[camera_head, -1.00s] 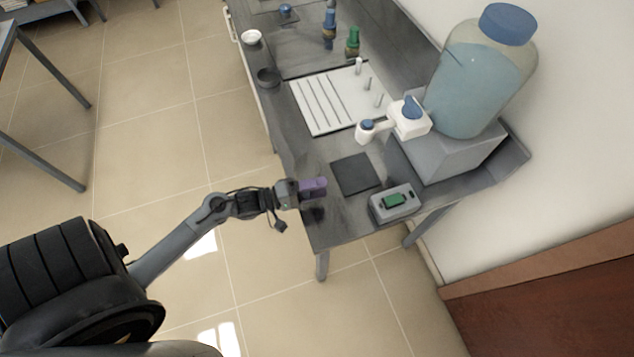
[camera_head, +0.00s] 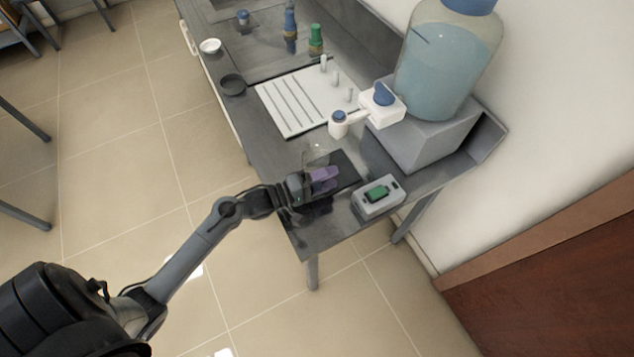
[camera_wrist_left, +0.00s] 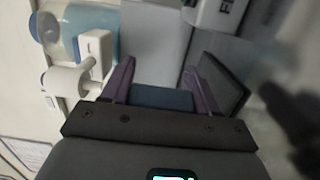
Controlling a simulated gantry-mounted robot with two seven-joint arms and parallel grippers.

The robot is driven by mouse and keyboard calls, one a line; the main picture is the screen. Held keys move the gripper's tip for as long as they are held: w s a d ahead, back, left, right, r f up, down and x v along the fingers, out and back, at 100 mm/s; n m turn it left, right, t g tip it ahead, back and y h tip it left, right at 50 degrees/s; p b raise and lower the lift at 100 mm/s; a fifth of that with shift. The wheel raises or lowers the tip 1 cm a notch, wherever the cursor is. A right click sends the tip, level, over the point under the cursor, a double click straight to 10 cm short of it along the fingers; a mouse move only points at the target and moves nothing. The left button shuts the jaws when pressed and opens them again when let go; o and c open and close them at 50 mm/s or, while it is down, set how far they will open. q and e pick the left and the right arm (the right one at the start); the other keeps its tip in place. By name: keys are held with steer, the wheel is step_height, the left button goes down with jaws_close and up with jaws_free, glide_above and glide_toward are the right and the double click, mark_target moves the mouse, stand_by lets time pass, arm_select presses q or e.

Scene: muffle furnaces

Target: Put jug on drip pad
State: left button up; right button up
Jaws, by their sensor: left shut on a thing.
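The jug (camera_head: 316,155) is faint and see-through in the head view, just behind my left gripper (camera_head: 324,174). My left gripper, with purple fingers, is over the bench at the near-left part of the dark square drip pad (camera_head: 346,171). The gripper is shut on the jug. In the left wrist view a blue-grey piece sits between the purple fingers of the gripper (camera_wrist_left: 160,94). The jug's lower part is hidden, so I cannot tell whether it touches the pad. My right gripper is not in view.
A large blue-capped bottle (camera_head: 440,70) stands on a grey block (camera_head: 425,140), with a white spigot (camera_head: 340,122) reaching toward the pad. A grey box with a green display (camera_head: 378,197) is right of the pad. A white draining rack (camera_head: 300,101) lies behind.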

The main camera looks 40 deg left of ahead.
arm_select(q)
steer(key=shift+a+f+x, duration=0.1)
steer(key=shift+a+x, duration=0.05)
steer(key=shift+x, duration=1.45)
steer(key=shift+a+f+x, duration=0.1)
steer(key=shift+x, duration=1.5)
steer(key=shift+w, duration=0.2)
steer(key=shift+f+b, duration=0.35)
steer(key=shift+f, duration=0.3)
steer(key=o, duration=1.1)
steer(key=shift+o, duration=0.2)
steer(key=shift+s+a, duration=0.1)
steer(key=shift+s, duration=0.05)
